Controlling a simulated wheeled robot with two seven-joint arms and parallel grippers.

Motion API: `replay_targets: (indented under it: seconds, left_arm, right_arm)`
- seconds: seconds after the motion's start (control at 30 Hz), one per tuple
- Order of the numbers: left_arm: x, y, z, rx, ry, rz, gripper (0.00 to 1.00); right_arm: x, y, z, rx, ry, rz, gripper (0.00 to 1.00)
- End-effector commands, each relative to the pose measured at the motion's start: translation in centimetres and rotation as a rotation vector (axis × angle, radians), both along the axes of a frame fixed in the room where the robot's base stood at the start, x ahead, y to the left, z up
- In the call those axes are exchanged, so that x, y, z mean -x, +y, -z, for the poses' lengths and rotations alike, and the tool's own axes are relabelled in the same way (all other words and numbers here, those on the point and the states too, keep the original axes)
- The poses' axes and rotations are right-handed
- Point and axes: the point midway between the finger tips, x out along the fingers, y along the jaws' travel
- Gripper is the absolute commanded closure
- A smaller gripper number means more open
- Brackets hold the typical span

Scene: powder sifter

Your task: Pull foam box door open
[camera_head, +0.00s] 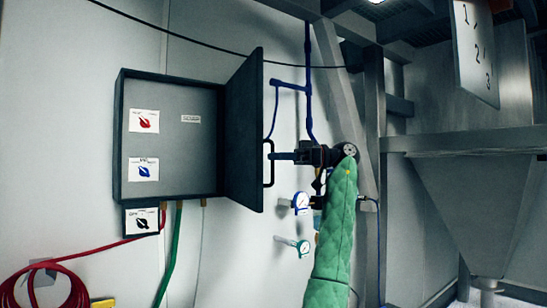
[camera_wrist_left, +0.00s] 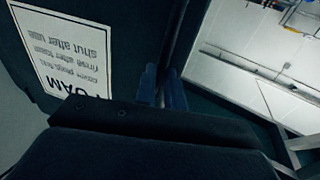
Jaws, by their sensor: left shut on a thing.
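The dark grey foam box (camera_head: 172,140) is fixed to the wall in the head view. Its door (camera_head: 243,130) is swung well out on the right side, and the inside shows. The door's black handle (camera_head: 269,163) is on its free edge side. My left gripper (camera_head: 277,156) reaches it from the right and is shut on the handle. In the left wrist view the fingers (camera_wrist_left: 163,88) meet beside the door (camera_wrist_left: 25,60), which bears a white label (camera_wrist_left: 68,45) seen upside down; the grip point itself is mostly hidden. My right gripper is not in view.
The box holds a red-knob panel (camera_head: 144,121) and a blue-knob panel (camera_head: 143,169); another panel (camera_head: 142,221) hangs below. Hoses run down from the box. Blue pipes (camera_head: 307,80), gauges (camera_head: 300,203) and a steel post (camera_head: 374,130) stand close to my left arm.

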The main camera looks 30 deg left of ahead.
Motion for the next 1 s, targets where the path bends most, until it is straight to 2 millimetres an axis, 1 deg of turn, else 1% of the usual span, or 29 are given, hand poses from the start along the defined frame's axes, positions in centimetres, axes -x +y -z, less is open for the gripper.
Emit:
replay_targets:
  seconds: [0.03, 0.2, 0.43, 0.63, 1.0]
  left_arm:
    - [-0.8, 0.4, 0.2, 0.009, 0.009, -0.019, 1.0]
    - [-2.6, -0.1, 0.4, 0.011, 0.009, -0.086, 1.0]
    - [-4.2, -0.7, 0.6, 0.011, 0.008, -0.144, 1.0]
    - [-4.7, -0.8, 0.6, 0.011, 0.006, -0.167, 1.0]
    - [-4.9, -0.8, 0.8, 0.012, 0.006, -0.172, 1.0]
  right_arm:
    - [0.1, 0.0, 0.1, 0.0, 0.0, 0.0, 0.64]
    - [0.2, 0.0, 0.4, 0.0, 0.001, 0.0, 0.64]
    - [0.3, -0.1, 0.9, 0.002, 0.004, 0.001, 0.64]
    - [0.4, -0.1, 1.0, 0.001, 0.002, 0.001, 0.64]
    - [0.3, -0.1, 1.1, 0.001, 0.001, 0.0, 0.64]
